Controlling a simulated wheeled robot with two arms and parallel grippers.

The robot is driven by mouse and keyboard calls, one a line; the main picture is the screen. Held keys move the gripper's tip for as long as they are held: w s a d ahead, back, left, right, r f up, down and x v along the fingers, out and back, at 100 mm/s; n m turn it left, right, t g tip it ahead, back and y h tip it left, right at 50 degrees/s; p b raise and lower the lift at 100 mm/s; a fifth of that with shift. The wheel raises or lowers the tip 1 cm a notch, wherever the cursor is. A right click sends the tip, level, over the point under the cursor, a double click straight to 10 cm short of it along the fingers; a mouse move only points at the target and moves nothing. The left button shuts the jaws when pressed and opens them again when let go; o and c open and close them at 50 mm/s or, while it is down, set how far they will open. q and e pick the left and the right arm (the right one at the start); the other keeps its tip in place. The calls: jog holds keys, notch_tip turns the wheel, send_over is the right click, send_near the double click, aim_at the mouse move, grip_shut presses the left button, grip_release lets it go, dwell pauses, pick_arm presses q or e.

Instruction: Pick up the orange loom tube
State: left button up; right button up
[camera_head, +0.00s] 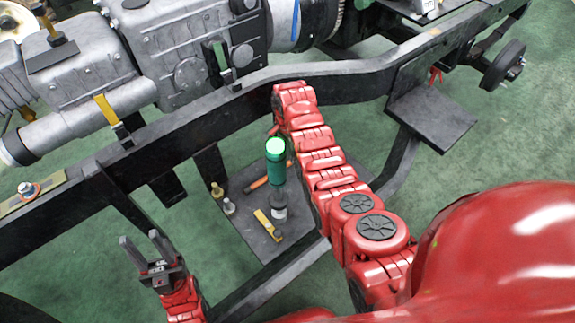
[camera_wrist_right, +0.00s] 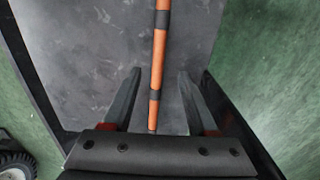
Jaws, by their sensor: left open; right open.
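The orange loom tube (camera_head: 258,183) lies on the dark grey plate (camera_head: 247,212) under the chassis, partly hidden behind a green cylinder and my right arm. In the right wrist view the tube (camera_wrist_right: 160,45) runs lengthwise with dark bands around it. My right gripper (camera_wrist_right: 158,76) is open and empty, its fingers on either side of the tube in the picture; the height gap cannot be told. In the head view my right gripper is hidden. My left gripper (camera_head: 140,238) is open and empty at the lower left, fingers pointing up, away from the tube.
A green-topped cylinder (camera_head: 276,150), several bolts (camera_head: 217,190) and a yellow-and-black piece (camera_head: 267,224) stand or lie on the plate. The black chassis rail (camera_head: 180,130) crosses above, with the grey gearbox (camera_head: 170,50) behind. A black shelf (camera_head: 435,115) is at right.

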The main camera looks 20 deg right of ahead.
aim_at(288, 163)
notch_tip(288, 163, down, 5)
jog(key=shift+s+b, duration=0.15)
jog(key=shift+b, duration=0.6)
grip_shut()
